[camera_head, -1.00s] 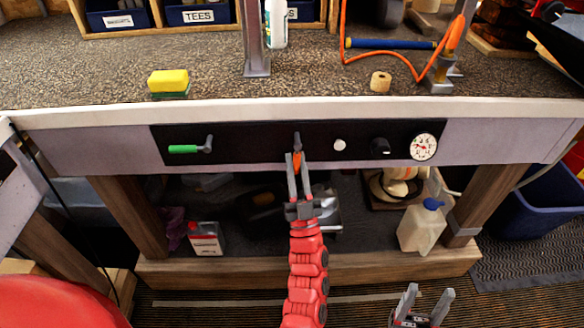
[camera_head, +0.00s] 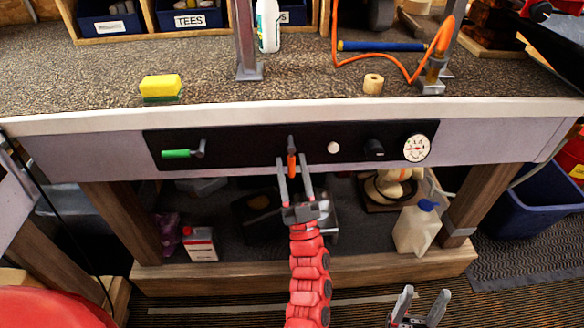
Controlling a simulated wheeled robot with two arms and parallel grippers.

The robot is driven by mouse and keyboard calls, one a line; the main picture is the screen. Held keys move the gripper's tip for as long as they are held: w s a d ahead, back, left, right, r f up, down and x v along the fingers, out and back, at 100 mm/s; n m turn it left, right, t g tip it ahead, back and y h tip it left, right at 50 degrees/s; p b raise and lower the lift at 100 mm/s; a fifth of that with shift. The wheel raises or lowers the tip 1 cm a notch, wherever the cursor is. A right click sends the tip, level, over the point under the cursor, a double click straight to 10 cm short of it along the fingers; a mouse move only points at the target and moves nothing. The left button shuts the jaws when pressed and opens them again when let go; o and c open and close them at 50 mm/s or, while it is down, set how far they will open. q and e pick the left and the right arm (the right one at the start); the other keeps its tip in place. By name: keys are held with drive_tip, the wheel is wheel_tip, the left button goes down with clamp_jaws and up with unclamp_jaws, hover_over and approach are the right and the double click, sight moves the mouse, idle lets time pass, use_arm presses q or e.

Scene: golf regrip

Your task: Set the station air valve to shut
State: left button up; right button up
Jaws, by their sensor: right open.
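The black control panel (camera_head: 231,143) on the bench front carries two lever handles. The green lever (camera_head: 177,154) at the left lies level, pointing left from its grey pivot. The orange lever (camera_head: 292,168) in the middle hangs straight down from its grey pivot. I cannot read any label that tells which one is the air valve. My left gripper (camera_head: 294,165) is open, with one finger on each side of the orange lever and visible gaps. My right gripper (camera_head: 419,296) is open and empty, low at the right, well away from the panel.
A white button (camera_head: 334,148), a black knob (camera_head: 374,150) and a round gauge (camera_head: 417,148) sit right of the orange lever. A yellow sponge (camera_head: 161,87) lies on the bench top. A white jug (camera_head: 416,230) stands on the shelf below.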

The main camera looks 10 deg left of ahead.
use_arm(q)
drive_tip(key=shift+f, duration=0.1)
drive_tip(key=v, duration=1.7)
drive_tip(key=shift+p, duration=0.45)
drive_tip(key=shift+s+f, duration=0.1)
